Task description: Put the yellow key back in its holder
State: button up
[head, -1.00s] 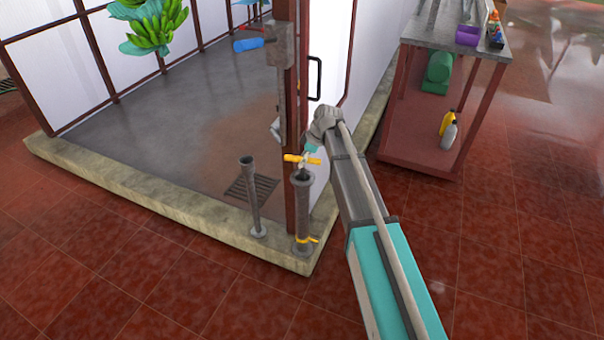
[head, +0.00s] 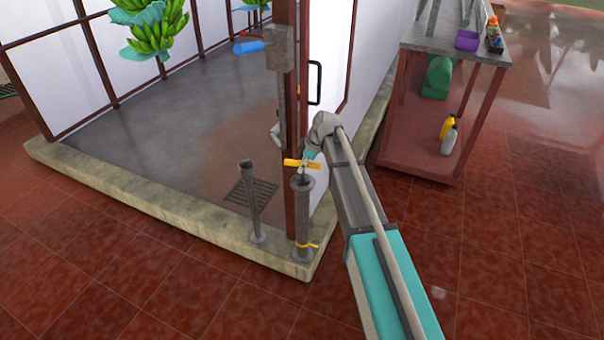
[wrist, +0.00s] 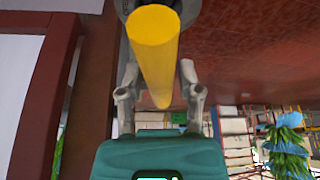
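The yellow key (head: 302,163) shows as a yellow crossbar just above the mouth of a grey upright pipe holder (head: 304,212) with a yellow band low on it. My gripper (head: 309,157) is at the crossbar, coming in from the right and above. In the wrist view the bar (wrist: 154,55) runs between my two fingers (wrist: 160,80), which close in on either side of it. Its near end points at the camera. Part of the grey pipe rim shows behind the bar at the top. How far the key's stem is inside the pipe is hidden.
A thinner grey pipe (head: 251,205) stands left of the holder on the concrete curb (head: 150,200). A red-brown post (head: 291,120) rises right behind the holder. A workbench (head: 455,50) stands at the right. The tiled floor in front is clear.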

grip_shut()
jog(key=shift+r+p, duration=3.75)
jog(key=shift+d, duration=0.15)
